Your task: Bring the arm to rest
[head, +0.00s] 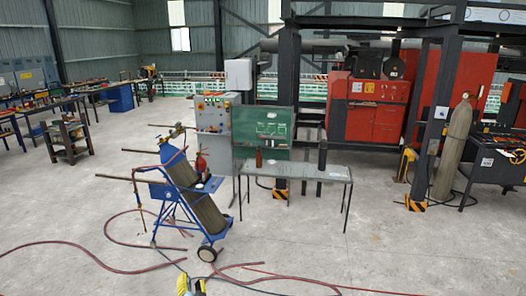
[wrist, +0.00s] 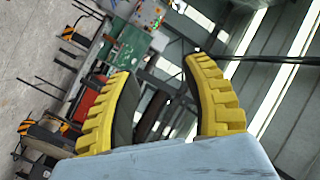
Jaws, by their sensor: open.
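My gripper (wrist: 157,68) shows large in the wrist view, with two yellow ribbed fingers spread apart. Nothing is between the fingers, and the workshop shows through the gap. In the head view only the yellow tips of my gripper (head: 190,286) show at the bottom edge, left of centre. The rest of my arm is out of that view. The wrist view is strongly tilted, with the roof on the right and the floor on the left.
A blue cart (head: 158,190) with grey gas cylinders (head: 203,208) stands ahead, and brown rods stick out near it. Red hoses (head: 85,247) lie on the floor. A grey table (head: 300,171) stands behind, right of the cart. Concrete floor (head: 430,250) at front right is mostly open.

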